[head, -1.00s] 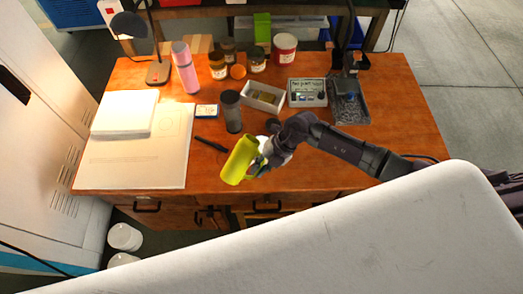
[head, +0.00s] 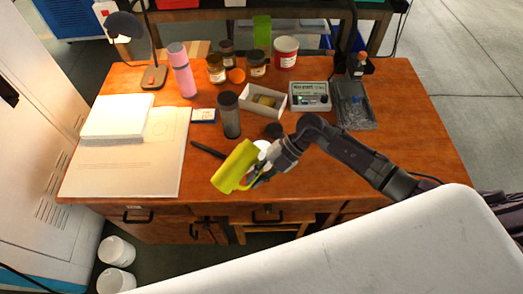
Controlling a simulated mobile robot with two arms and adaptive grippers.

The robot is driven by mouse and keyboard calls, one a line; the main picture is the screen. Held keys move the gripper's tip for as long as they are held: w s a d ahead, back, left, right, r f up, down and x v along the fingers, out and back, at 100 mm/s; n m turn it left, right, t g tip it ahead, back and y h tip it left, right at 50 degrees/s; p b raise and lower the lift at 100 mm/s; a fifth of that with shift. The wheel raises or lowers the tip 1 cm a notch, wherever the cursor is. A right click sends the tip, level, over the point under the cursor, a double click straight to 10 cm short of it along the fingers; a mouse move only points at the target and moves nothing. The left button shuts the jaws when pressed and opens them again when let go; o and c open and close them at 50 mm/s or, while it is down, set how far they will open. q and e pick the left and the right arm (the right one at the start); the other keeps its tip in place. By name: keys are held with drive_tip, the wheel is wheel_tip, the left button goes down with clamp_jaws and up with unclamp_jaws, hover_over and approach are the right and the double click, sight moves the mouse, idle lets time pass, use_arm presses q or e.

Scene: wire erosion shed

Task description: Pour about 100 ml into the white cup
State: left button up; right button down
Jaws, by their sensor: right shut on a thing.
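A yellow-green jug (head: 234,168) is held over the front middle of the wooden desk, tilted in the picture. My right gripper (head: 259,176) is shut on it at its right side, by the handle. The jug's inside and any liquid do not show. A white rounded thing, probably the white cup (head: 263,146), shows just behind the jug and the gripper. Most of it is hidden, and I cannot tell whether the jug touches it. My left gripper is not in view.
A dark grey tumbler (head: 229,115), a black round lid (head: 273,130) and a black pen-like thing (head: 208,149) lie close by. A white box (head: 262,102), a meter (head: 309,96) and a pink bottle (head: 182,72) stand behind. The desk's right front (head: 420,150) is clear.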

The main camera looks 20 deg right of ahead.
drive_tip(key=shift+a+f+y+b, duration=0.1)
drive_tip(key=shift+f+y+b, duration=0.15)
drive_tip(key=shift+y+b, duration=0.6)
drive_tip(key=shift+r, duration=0.1)
drive_tip(key=shift+w+d+r+g+y+b, duration=0.15)
drive_tip(key=shift+d+r+g+y+b, duration=0.25)
drive_tip(key=shift+b, duration=0.3)
idle(0.9)
drive_tip(key=shift+a+r+y, duration=0.2)
drive_tip(key=shift+a+y, duration=0.05)
drive_tip(key=shift+y, duration=0.1)
idle(0.4)
